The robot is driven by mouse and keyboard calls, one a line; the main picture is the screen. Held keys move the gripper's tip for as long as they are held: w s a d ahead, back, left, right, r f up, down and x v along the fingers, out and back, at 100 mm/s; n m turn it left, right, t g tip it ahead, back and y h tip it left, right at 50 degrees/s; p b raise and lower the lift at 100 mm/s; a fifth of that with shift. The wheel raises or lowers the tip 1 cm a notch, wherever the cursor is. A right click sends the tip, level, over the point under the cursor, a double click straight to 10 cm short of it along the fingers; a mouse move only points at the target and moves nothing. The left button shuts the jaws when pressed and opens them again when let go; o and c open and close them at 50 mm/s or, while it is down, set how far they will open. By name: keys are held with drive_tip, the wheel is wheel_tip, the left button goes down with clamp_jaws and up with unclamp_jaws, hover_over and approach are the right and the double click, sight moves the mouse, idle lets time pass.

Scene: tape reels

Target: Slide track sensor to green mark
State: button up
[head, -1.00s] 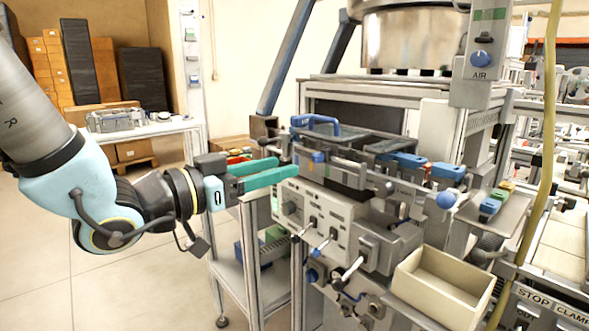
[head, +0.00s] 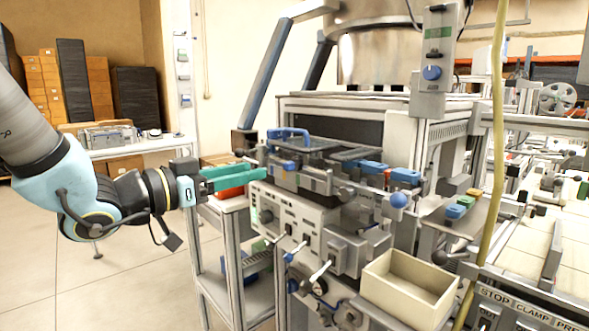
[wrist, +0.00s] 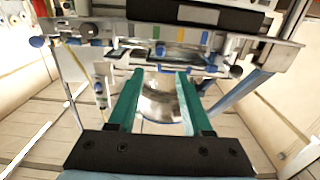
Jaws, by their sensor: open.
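My gripper (head: 258,172) has two long green fingers and points right, at the left end of the machine's metal rail. In the wrist view the fingers (wrist: 160,72) are apart with nothing between them. A dark part with blue (wrist: 172,50) sits just below the marks, beyond the fingers. I cannot tell for sure whether it is the track sensor. In the head view the marks are too small or hidden to make out.
Blue blocks (head: 405,176) and a blue knob (head: 398,200) stand along the rail to the right. A control panel (head: 290,218) with levers lies below it. A cream bin (head: 410,290) is in front, and a yellow hose (head: 497,130) hangs at right. Open floor lies left.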

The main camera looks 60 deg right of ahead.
sight(284, 164)
drive_tip(key=p+x, duration=0.2)
drive_tip(key=x, duration=0.8)
drive_tip(key=shift+d, duration=0.15)
clamp_jaws()
idle(1.1)
